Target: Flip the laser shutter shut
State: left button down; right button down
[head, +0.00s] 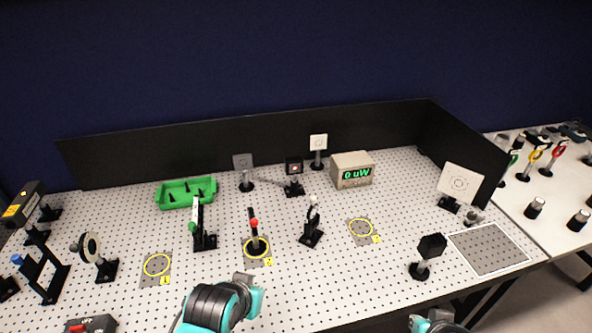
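I cannot tell for sure which part is the laser shutter. Candidates are a black stand with a blue-tipped lever (42,278) at the far left and a black post mount with a green-tipped lever (201,228) left of centre. A red-tipped black post (255,235) stands on the yellow ring marked 2. A black box with a yellow label (24,204), likely the laser, is at the left edge. My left gripper (252,291) is at the bottom, nearer the front edge than these parts and apart from them. My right gripper (437,322) shows only partly at the bottom edge. Finger openings are unclear.
The perforated white board (330,285) carries several optic mounts, with black walls (250,135) behind and right. A meter (352,170) reads 0 uW. A green tray (186,192) is at the back. A red-topped box (90,325) is at lower left. The front middle is clear.

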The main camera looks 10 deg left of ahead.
aim_at(28, 268)
jog(key=j+u, duration=0.15)
jog(key=u, duration=2.25)
jog(key=i+j+u, duration=0.1)
jog(key=j+u, duration=0.25)
jog(key=i+j+u, duration=0.1)
jog(key=j+u, duration=0.25)
